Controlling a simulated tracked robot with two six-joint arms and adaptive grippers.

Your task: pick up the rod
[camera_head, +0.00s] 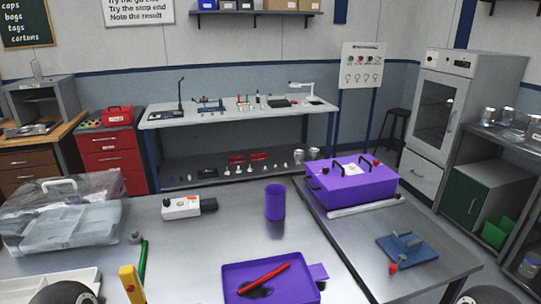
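A red rod (264,277) lies at a slant in a shallow purple tray (237,270) at the front middle of the metal table, its right end higher in the picture. A dark patch shows beneath it on the tray floor. A green rod-like piece (143,263) stands or lies further left; I cannot tell which. Dark rounded parts, probably of my arms, show at the bottom left and bottom right edges. Neither of my grippers shows.
A purple cup (275,202) and a white device (181,207) stand behind the tray. A clear-lidded case (65,205) is at left, a yellow piece (131,284) in front. A purple box (350,182) and blue fixture (407,249) are at right. Bare table lies between.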

